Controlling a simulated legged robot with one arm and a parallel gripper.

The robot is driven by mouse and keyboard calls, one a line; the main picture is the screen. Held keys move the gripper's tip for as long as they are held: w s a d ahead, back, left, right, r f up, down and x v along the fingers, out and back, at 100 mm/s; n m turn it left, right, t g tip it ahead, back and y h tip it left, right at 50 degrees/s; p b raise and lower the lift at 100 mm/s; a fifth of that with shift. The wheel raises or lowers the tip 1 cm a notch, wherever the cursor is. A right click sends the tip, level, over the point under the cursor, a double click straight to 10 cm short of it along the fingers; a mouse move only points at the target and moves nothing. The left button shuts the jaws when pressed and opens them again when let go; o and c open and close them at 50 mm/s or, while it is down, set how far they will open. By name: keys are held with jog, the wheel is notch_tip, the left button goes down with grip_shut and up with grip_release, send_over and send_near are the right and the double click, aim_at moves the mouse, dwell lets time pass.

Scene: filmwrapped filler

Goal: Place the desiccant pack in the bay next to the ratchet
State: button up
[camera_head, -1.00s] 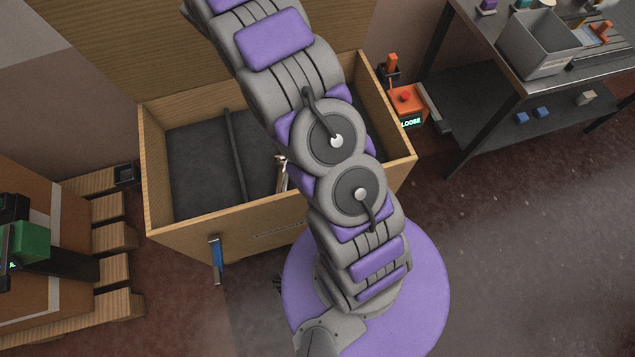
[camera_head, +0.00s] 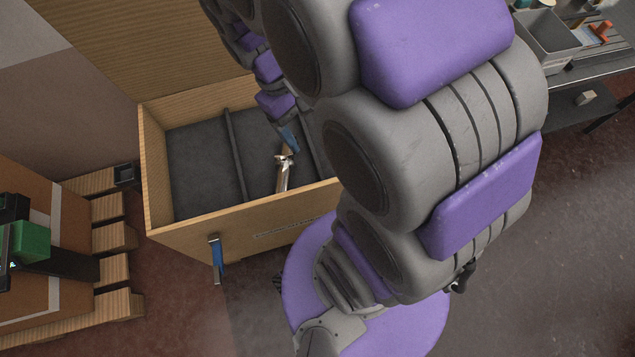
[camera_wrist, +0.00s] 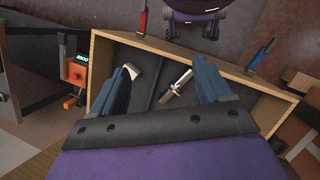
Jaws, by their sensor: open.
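The wooden crate (camera_head: 180,228) has a dark floor split into bays by dark dividers. The silver ratchet (camera_head: 283,172) lies in the middle bay; it also shows in the wrist view (camera_wrist: 177,85). A small pale piece, seemingly the desiccant pack (camera_wrist: 132,69), shows at the tip of the left finger in the wrist view, across a divider from the ratchet. I cannot tell whether it touches the finger or rests on the floor. My gripper (camera_wrist: 168,75) is open above the crate, its blue fingers well apart. In the head view one blue finger (camera_head: 288,139) shows above the ratchet; my arm hides the right bay.
An orange box (camera_wrist: 76,75) with a lit display stands outside the crate. A pallet with a carton (camera_head: 70,280) is at left; a shelf table with a grey bin (camera_head: 550,45) is at right.

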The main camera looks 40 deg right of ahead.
jog(key=s+a+m+t+y, duration=0.1)
jog(key=s+a, duration=0.5)
jog(key=s, duration=0.6)
jog(key=shift+r+m+t+y, duration=0.3)
jog(key=shift+r+t+y, duration=0.1)
jog(key=shift+y, duration=0.1)
jog(key=shift+c, duration=0.2)
